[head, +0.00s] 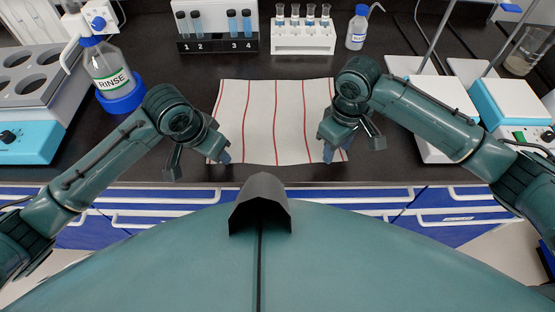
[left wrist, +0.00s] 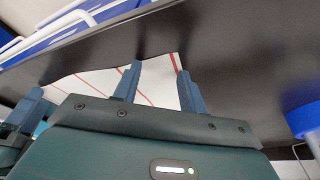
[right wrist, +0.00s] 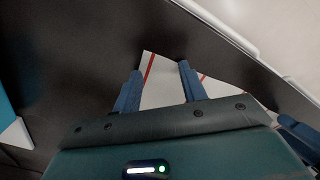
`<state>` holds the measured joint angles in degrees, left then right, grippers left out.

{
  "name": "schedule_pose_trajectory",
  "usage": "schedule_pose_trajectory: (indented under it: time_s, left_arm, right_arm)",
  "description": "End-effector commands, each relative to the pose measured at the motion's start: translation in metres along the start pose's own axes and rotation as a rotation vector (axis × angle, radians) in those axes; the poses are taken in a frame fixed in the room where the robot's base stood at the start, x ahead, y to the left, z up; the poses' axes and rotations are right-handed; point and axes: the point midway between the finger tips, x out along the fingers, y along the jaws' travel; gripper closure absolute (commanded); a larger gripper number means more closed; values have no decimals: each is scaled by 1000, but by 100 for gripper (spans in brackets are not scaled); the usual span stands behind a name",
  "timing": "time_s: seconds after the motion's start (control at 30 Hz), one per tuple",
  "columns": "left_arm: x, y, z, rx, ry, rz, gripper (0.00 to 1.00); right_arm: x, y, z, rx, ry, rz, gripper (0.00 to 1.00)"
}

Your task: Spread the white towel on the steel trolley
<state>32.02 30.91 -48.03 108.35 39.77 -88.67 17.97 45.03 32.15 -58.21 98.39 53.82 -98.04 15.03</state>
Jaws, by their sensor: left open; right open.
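The white towel (head: 262,120) with red stripes lies flat on the dark bench top, its near edge close to the bench's front edge. It also shows in the left wrist view (left wrist: 158,82) and the right wrist view (right wrist: 162,88). My left gripper (head: 221,156) is open at the towel's near left corner. In the left wrist view its two fingers (left wrist: 159,72) stand apart over the cloth. My right gripper (head: 329,152) is open at the near right corner. In the right wrist view its fingers (right wrist: 161,70) stand apart with cloth between them. I cannot tell whether they touch it. No steel trolley shows.
A rinse bottle (head: 110,72) stands left of the towel, beside a block with wells (head: 30,75). A vial rack (head: 217,30) and a white tube rack (head: 303,38) stand behind it. White-and-blue devices (head: 505,105) stand at the right. Blue drawers (head: 330,196) lie below the bench's front edge.

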Motion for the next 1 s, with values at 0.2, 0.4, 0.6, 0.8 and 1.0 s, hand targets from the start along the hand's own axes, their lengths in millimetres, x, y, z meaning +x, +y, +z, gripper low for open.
schedule_pose_trajectory:
  time_s: [0.2, 0.4, 0.6, 0.8, 1.0]
  left_arm:
    - [3, 0, 1, 0, 0, 0, 58]
    - [4, 0, 1, 0, -1, 1, 58]
    - [4, 0, 2, 0, -2, 1, 65]
    - [4, 1, 2, 0, -2, 2, 73]
    - [4, 1, 2, 0, -3, 2, 82]
  right_arm:
    - [2, 0, 0, 0, 0, 0, 58]
    - [3, 0, 0, 0, -1, -1, 58]
    - [4, 0, 0, 0, -1, -1, 65]
    - [4, 0, 0, 0, -2, -1, 73]
    - [4, 0, 1, 0, -3, -1, 82]
